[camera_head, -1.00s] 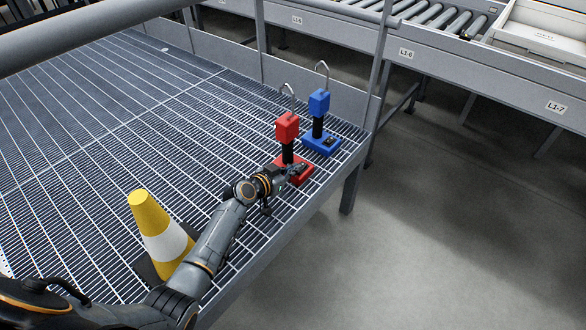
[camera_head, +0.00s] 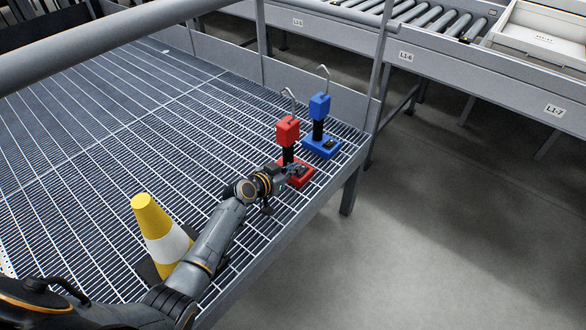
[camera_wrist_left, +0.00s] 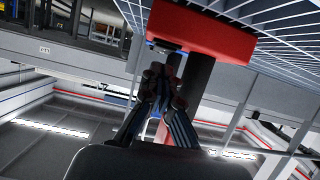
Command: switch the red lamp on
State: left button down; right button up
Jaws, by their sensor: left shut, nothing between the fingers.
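The red lamp (camera_head: 287,131) stands upright on the catwalk grating, with a red head, a black stem, a metal hook on top and a red base (camera_head: 303,180). I cannot tell if it is lit. My left gripper (camera_head: 294,170) reaches in from the left, low beside the stem and over the base, hiding part of the base. In the left wrist view the picture is turned over: the red base (camera_wrist_left: 215,35) is at the top, and the fingers (camera_wrist_left: 165,72) are shut and empty close to it. Contact and the switch cannot be made out. My right gripper is not in view.
A blue lamp (camera_head: 319,106) stands just behind and right of the red one. A yellow and white cone (camera_head: 150,216) stands beside my left arm. The grating's front edge drops to the floor on the right. Railings (camera_head: 380,70) and a roller conveyor (camera_head: 420,50) are behind.

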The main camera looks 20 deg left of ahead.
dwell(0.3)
pick_arm(q)
jog(key=shift+s+a, duration=0.1)
jog(key=shift+s, duration=0.1)
jog(key=v, duration=1.1)
jog(key=shift+s+r, duration=0.2)
